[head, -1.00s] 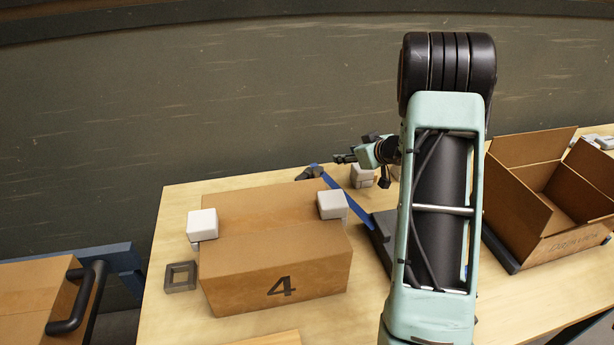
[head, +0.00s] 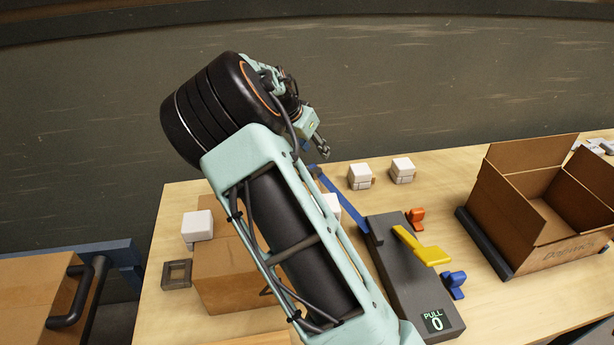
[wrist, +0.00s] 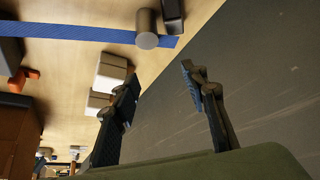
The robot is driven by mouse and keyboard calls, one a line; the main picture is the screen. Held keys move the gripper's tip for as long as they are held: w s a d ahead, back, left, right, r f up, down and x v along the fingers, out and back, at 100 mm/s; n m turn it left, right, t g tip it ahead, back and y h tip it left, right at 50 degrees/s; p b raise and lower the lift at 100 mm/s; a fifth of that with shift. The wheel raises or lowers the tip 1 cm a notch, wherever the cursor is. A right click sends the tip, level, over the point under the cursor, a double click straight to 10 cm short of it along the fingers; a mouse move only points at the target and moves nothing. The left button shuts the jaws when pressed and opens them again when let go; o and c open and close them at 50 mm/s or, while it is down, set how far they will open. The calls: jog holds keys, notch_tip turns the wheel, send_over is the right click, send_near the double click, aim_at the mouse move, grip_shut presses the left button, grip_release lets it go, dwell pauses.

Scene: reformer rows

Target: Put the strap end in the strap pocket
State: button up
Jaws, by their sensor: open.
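A blue strap (head: 341,200) runs across the table from the dark grey pull unit (head: 395,280) back to the table's far edge. In the wrist view the strap (wrist: 80,33) crosses the upper left, and its free end shows near a grey cylinder (wrist: 147,32). A black block (wrist: 173,14) sits beside the cylinder. I cannot tell for sure which part is the strap pocket. My gripper (head: 321,150) is over the far table edge, near the strap's far end. In the wrist view my gripper (wrist: 160,76) is open and empty, with its fingers apart from the strap.
The pull unit has a yellow lever (head: 422,246) and a display reading PULL 0. Two white blocks (head: 360,172) (head: 402,166) stand right of the strap. A carton (head: 215,275) is partly behind my arm. An open carton (head: 535,215) stands at right.

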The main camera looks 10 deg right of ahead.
jog(key=s+a+g+y, duration=0.1)
jog(key=s+a, duration=0.2)
jog(key=a, duration=0.5)
jog(key=shift+m, duration=0.4)
jog(key=x, duration=1)
jog(key=shift+w+a+f, duration=0.1)
jog(key=shift+f, duration=0.1)
jog(key=shift+c, duration=0.3)
grip_shut()
notch_tip(320, 180, up, 10)
